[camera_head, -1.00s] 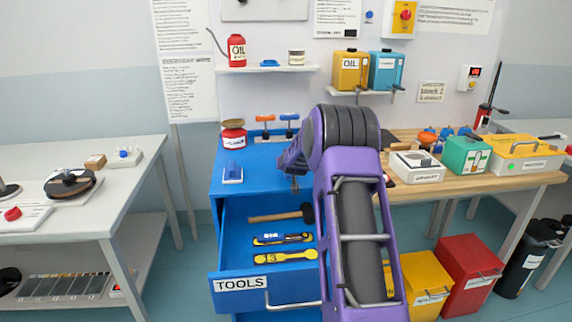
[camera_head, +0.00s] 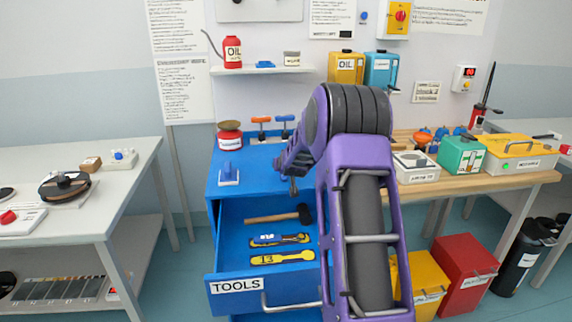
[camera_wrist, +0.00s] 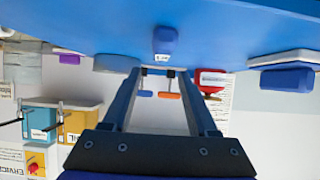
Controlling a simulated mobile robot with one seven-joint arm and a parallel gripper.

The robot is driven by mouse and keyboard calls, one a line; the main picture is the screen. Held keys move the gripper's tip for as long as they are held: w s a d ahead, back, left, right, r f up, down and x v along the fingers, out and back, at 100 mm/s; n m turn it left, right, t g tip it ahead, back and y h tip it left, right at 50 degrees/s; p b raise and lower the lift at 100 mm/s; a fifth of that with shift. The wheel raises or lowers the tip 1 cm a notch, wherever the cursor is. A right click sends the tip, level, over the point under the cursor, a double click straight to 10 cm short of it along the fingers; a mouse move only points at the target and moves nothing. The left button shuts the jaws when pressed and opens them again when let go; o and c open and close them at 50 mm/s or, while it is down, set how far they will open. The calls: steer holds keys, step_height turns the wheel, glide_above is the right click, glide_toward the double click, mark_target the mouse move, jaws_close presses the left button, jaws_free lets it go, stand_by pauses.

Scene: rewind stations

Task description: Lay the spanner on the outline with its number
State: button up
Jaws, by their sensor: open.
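An open blue drawer (camera_head: 222,262) labelled TOOLS shows in the head view. In it lies a yellow spanner-shaped piece marked 13 (camera_head: 282,257). Just behind it lies another yellow spanner shape (camera_head: 301,239) with a dark part and a blue number label on it. That number is too small to read surely, and I cannot tell whether a spanner lies on that outline. In the head view my arm hides most of my gripper, above the drawer's right back. The wrist view shows my gripper (camera_wrist: 162,73) open, with nothing held between its blue fingers.
A hammer (camera_head: 275,218) lies at the drawer's back. A blue-handled block (camera_head: 229,175), a red can (camera_head: 230,138) and two small handled tools (camera_head: 261,129) stand on the blue cabinet top. Yellow (camera_head: 427,290) and red bins (camera_head: 466,270) stand at the right.

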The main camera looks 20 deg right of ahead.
steer(key=v, duration=0.7)
steer(key=shift+o, duration=0.5)
steer(key=shift+s+r, duration=0.1)
steer(key=shift+s, duration=0.05)
steer(key=s+a+r+g+b, duration=0.1)
steer(key=s+r+g+b, duration=0.1)
steer(key=s+r+g, duration=0.3)
steer(key=shift+t+y, duration=0.5)
steer(key=shift+t, duration=0.4)
steer(key=x, duration=1.1)
steer(key=w+b+x, duration=0.1)
steer(key=x, duration=0.4)
steer(key=shift+w+r, duration=0.15)
jaws_close()
